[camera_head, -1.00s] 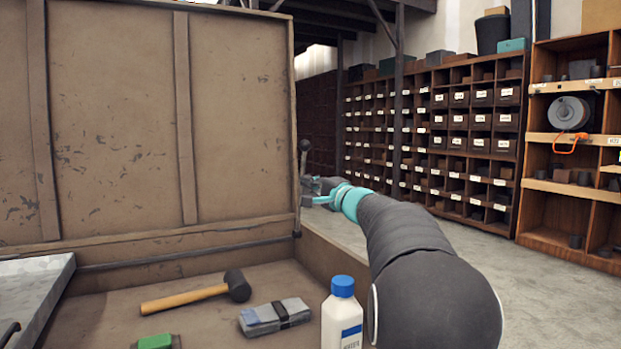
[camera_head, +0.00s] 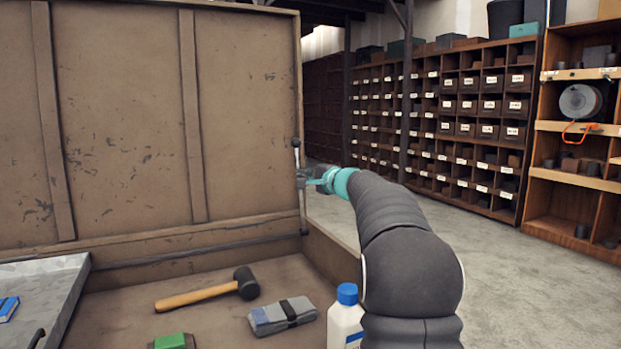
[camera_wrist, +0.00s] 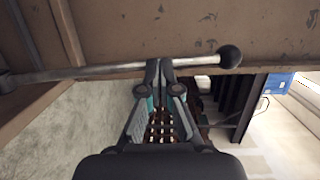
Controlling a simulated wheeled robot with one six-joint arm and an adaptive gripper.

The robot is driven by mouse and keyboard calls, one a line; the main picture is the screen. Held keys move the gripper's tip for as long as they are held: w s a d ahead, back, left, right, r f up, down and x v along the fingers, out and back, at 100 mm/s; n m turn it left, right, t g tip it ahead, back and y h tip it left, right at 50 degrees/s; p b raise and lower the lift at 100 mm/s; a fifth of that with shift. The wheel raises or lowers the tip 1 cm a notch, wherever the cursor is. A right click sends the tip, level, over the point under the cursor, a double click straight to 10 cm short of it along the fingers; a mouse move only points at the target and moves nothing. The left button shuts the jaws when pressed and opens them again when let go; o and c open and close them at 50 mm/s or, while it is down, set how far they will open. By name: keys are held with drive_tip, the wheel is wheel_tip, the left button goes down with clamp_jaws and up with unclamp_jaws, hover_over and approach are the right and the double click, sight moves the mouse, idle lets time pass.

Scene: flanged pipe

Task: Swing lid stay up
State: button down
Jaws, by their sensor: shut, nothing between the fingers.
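The lid stay (camera_head: 298,182) is a thin metal rod with a dark ball knob, standing nearly upright at the right edge of the raised brown lid (camera_head: 120,120). Its lower end is near the corner of the chest. In the wrist view the stay (camera_wrist: 100,71) runs across the picture along the lid, knob to the right. My gripper (camera_wrist: 157,68) is shut, its fingertips together and overlapping the rod in view. Whether they touch it I cannot tell. In the head view my gripper (camera_head: 303,179) is beside the stay's upper half, partly hidden by my wrist.
The open chest holds a mallet (camera_head: 245,284), a grey folded bundle (camera_head: 282,316), a green-topped item (camera_head: 173,341) and a white bottle (camera_head: 345,325) near my arm. A metal surface (camera_head: 50,290) is at left. Shelves (camera_head: 440,130) stand behind, with open floor before them.

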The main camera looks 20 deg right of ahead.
drive_tip(key=shift+d+x, duration=0.15)
drive_tip(key=shift+x, duration=0.65)
drive_tip(key=shift+d+x, duration=0.2)
drive_tip(key=shift+x, duration=0.6)
drive_tip(key=shift+w+f, duration=0.1)
drive_tip(key=s+d+r+b, duration=0.2)
drive_tip(key=s+r, duration=0.3)
drive_tip(key=s, duration=0.7)
drive_tip(key=shift+s+d+r, duration=0.2)
drive_tip(key=shift+s+d, duration=0.2)
